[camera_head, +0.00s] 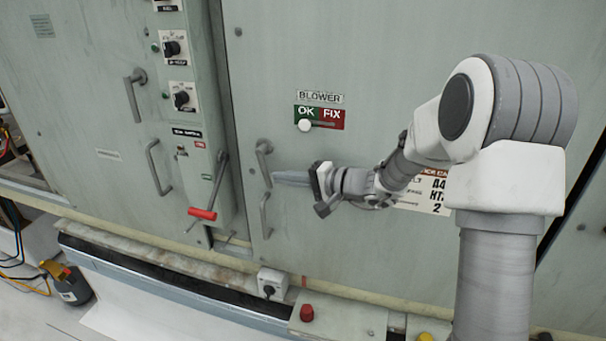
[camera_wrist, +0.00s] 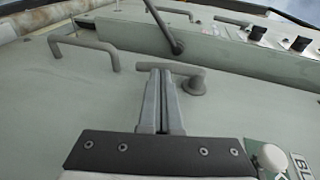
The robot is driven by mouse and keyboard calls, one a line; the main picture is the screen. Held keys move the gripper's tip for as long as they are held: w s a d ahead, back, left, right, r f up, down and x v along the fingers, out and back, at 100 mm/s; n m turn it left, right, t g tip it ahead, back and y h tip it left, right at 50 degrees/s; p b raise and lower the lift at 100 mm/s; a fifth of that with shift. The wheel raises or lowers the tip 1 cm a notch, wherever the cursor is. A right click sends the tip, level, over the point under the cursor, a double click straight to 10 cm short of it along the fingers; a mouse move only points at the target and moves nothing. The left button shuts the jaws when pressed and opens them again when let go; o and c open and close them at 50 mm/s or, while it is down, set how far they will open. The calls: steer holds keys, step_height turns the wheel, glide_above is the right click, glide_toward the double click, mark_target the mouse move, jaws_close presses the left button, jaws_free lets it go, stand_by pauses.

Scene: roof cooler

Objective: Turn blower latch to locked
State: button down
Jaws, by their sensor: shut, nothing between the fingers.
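The blower latch (camera_head: 264,160) is a grey lever on the pale green blower door. It hangs down from its round pivot, nearly vertical in the head view. In the wrist view the latch (camera_wrist: 187,70) lies crosswise just beyond my fingertips, with its pivot at the right end. My gripper (camera_head: 274,177) is shut and empty, its fingers pointing left at the lower part of the lever from its right side. In the wrist view the fingers of my gripper (camera_wrist: 161,74) are together and their tips meet the lever's outline. I cannot tell whether they touch it.
A fixed U-shaped handle (camera_head: 265,215) sits just below the latch. A BLOWER label (camera_head: 320,97) and an OK/FIX plate (camera_head: 330,117) with a white knob under OK are above. Left stands a panel with a red-gripped lever (camera_head: 202,214). The door right of the latch is mostly flat.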

mark_target(268, 179)
steer(key=shift+w+a+f, duration=0.15)
steer(key=shift+w+a, duration=0.2)
steer(key=shift+a, duration=0.2)
steer(key=shift+f+b, duration=0.4)
steer(key=shift+b, duration=0.6)
steer(key=y+b, duration=0.1)
steer(key=b, duration=0.2)
steer(key=a+t+b, duration=0.1)
steer(key=b, duration=0.3)
steer(key=shift+w+f+y, duration=0.2)
steer(key=shift+f+y, duration=0.2)
steer(key=shift+a+b, duration=0.1)
steer(key=shift+b, duration=0.6)
steer(key=shift+a+r+m+t+y+b, duration=0.15)
steer(key=shift+m+t+y+b, duration=0.2)
steer(key=shift+b, duration=0.35)
steer(key=shift+r, duration=0.1)
